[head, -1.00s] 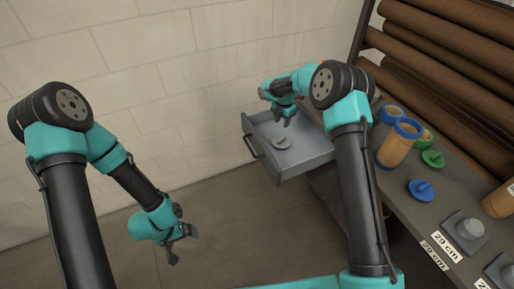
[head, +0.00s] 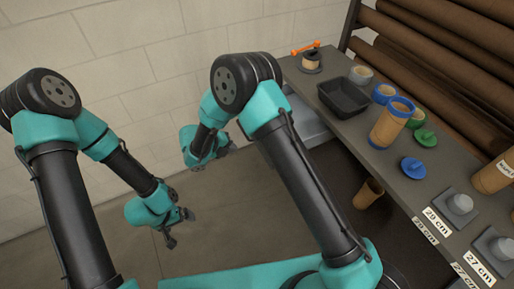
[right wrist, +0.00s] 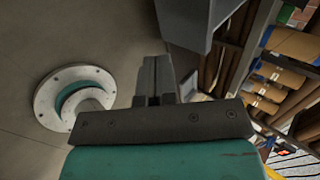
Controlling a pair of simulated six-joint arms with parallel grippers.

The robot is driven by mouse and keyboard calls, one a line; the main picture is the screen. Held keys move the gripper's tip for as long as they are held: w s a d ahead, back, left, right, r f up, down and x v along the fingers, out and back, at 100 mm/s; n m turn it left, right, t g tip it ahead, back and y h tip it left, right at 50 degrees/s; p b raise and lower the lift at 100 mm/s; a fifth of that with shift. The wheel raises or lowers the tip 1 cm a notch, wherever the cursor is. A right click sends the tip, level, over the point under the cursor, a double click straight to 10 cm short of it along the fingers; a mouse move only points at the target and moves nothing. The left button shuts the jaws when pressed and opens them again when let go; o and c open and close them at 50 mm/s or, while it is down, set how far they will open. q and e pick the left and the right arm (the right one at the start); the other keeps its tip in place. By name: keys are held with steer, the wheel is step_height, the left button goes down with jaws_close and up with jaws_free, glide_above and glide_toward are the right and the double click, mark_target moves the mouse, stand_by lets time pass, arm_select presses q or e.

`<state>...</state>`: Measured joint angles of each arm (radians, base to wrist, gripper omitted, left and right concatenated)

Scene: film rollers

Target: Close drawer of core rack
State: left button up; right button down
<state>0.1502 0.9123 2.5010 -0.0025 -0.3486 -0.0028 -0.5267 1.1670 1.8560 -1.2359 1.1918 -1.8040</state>
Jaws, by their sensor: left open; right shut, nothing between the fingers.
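The drawer (head: 310,130) is a grey box under the left end of the rack's tabletop. In the head view my right arm hides its front and handle, so I cannot tell how far out it stands. In the right wrist view a grey panel that looks like the drawer (right wrist: 188,22) is just beyond my fingers, to the right. My right gripper (head: 227,150) is shut and empty, left of the drawer; its closed fingers also show in the right wrist view (right wrist: 155,72). My left gripper (head: 181,228) is open and empty over the floor at lower left.
The dark tabletop (head: 345,130) holds a black tray (head: 344,98), a blue-rimmed roll (head: 392,123), blue and green caps and labelled grey holders. A tan tube (head: 368,193) shows below the tabletop. The floor at left is free.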

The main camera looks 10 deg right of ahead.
stand_by(0.4)
steer(key=d+r+x, duration=0.1)
steer(key=r+x, duration=0.1)
steer(key=x, duration=1)
steer(key=shift+w+d+f, duration=0.25)
steer(key=shift+w+d, duration=0.15)
steer(key=shift+d, duration=0.25)
steer(key=shift+d, duration=0.15)
